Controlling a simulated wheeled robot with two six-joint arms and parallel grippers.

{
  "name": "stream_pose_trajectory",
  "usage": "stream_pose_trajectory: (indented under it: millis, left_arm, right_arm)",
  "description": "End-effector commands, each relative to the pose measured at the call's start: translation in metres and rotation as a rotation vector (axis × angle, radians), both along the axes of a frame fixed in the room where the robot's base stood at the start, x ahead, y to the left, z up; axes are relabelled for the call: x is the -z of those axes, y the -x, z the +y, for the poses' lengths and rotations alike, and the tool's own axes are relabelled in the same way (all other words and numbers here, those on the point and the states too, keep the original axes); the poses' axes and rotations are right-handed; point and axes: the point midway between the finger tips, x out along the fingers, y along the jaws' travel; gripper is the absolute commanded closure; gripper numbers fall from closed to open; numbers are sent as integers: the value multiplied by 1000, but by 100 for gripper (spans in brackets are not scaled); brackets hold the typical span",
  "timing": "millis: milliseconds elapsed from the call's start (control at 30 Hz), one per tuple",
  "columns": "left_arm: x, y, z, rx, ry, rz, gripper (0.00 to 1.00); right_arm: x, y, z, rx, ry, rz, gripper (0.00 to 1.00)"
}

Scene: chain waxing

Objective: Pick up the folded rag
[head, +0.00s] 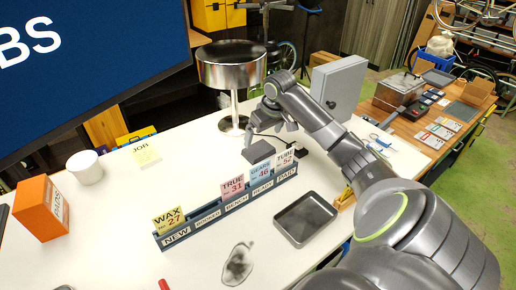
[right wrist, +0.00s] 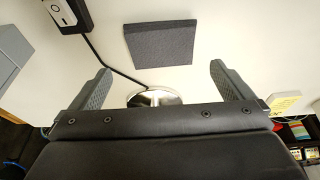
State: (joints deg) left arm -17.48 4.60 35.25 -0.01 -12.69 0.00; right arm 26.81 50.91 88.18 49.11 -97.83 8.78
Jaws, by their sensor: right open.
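The folded rag appears to be the dark grey, flat square pad (head: 258,151) on the white table, behind the row of cards in the head view. In the right wrist view the grey pad (right wrist: 160,43) lies flat beyond and between the fingertips. My right gripper (head: 270,122) hangs over the table just behind the pad. In the right wrist view its two fingers (right wrist: 160,77) are wide apart with nothing between them. It does not appear to touch the pad. My left gripper is not in view.
A card rack (head: 230,208) stands in front of the pad. A round metal lamp (head: 231,68) stands behind it.

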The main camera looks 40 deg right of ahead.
Motion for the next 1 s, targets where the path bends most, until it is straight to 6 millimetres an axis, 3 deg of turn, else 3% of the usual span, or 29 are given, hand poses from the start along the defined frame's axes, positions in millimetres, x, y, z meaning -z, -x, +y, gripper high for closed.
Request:
stream_pose_trajectory:
  millis: [200, 533, 833, 1000]
  left_arm:
    - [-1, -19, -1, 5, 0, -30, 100]
    - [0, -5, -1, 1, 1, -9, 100]
    - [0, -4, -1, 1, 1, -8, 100]
    - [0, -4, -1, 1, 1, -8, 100]
  right_arm:
    - [17, -5, 0, 0, 0, 1, 0]
    - [58, -18, 2, 1, -1, 2, 0]
    - [64, -21, 1, 0, 2, 0, 0]
    - [64, -21, 1, 0, 2, 0, 20]
